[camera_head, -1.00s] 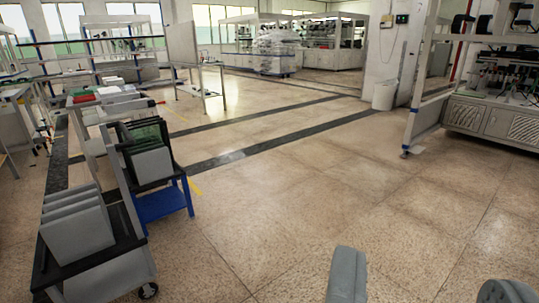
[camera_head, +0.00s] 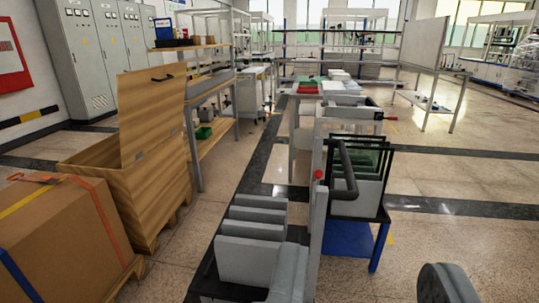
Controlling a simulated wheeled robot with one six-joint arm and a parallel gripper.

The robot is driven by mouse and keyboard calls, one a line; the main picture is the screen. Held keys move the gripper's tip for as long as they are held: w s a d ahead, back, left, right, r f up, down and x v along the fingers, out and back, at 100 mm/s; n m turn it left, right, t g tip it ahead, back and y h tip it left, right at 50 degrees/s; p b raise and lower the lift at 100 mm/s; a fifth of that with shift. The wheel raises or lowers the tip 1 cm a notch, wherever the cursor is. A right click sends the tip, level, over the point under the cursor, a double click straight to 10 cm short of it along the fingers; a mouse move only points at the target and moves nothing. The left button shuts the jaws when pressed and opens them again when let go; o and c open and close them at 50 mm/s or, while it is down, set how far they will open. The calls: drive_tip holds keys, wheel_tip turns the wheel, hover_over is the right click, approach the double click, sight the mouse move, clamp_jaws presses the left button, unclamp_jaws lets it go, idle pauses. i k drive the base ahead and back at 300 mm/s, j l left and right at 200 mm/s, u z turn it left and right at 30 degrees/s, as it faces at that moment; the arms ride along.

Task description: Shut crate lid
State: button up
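A wooden crate (camera_head: 158,198) stands on the floor at the left, behind a strapped cardboard box. Its lid (camera_head: 152,112) is open and stands nearly upright, with a black handle (camera_head: 162,78) near its upper edge. The crate's inside is mostly hidden. My gripper (camera_head: 366,282) shows at the bottom edge as two grey fingers set wide apart. It is open and empty, well to the right of the crate and nearer to me.
The cardboard box (camera_head: 75,235) stands in front of the crate. A cart with grey panels (camera_head: 252,228) is between the crate and my gripper, with a blue cart (camera_head: 350,240) beside it. Shelves (camera_head: 205,95) stand behind the crate. Open floor lies at the right.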

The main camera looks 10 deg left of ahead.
sight(150, 100)
drive_tip(key=i+j+u, duration=0.35)
drive_tip(key=i+u, duration=0.75)
drive_tip(key=i, duration=0.25)
